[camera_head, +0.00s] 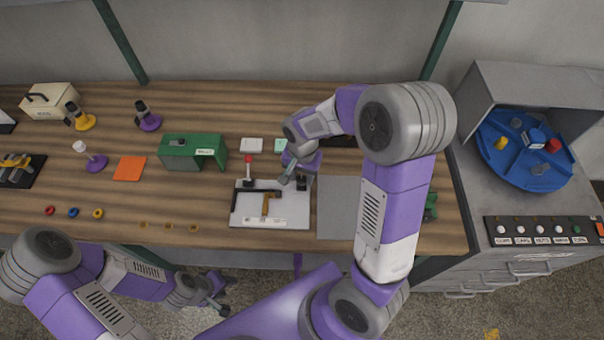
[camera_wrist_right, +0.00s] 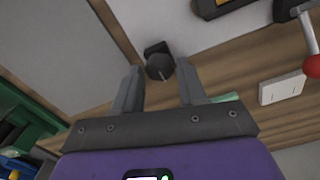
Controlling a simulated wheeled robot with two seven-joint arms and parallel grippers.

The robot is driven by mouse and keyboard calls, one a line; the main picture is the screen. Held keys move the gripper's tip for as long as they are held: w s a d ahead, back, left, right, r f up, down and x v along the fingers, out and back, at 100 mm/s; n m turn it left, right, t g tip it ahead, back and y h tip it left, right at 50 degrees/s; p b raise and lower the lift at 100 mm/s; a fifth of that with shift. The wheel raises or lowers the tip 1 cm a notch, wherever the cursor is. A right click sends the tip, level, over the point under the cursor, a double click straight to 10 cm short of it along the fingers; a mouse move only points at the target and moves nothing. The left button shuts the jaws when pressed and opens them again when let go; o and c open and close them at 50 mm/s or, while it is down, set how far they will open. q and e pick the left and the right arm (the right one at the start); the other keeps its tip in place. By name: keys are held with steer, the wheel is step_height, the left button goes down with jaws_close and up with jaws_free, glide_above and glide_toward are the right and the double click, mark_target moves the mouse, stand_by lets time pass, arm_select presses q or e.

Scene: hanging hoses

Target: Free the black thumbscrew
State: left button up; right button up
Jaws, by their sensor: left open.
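The black thumbscrew (camera_wrist_right: 160,66) shows in the right wrist view as a dark round knob by the edge of a white plate (camera_wrist_right: 212,32). My right gripper (camera_wrist_right: 160,72) has its fingers apart, with the knob between or just beyond the tips; no contact is visible. In the head view the right gripper (camera_head: 292,178) is over the upper right corner of the white plate (camera_head: 240,214), and the thumbscrew is hard to make out there. The plate carries a black angled piece and a brown piece (camera_head: 267,204). My left gripper (camera_head: 218,300) is open and empty, low in front of the bench.
A red-knobbed lever (camera_head: 248,160) stands at the plate's back left. A grey mat (camera_head: 338,207) lies right of the plate. A green box (camera_head: 190,152) and orange square (camera_head: 130,167) are farther left. A blue turntable (camera_head: 523,150) stands at the far right.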

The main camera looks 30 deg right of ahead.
steer(key=c, duration=0.7)
steer(key=shift+n, duration=0.3)
steer(key=n, duration=0.3)
steer(key=shift+n+p, duration=0.3)
steer(key=shift+p, duration=0.1)
steer(key=n, duration=0.4)
steer(key=shift+a+p, duration=0.1)
steer(key=shift+p, duration=0.25)
steer(key=n+p, duration=0.1)
steer(key=n, duration=0.4)
steer(key=shift+a, duration=0.1)
steer(key=shift+n+p, duration=0.5)
steer(key=shift+n, duration=1.7)
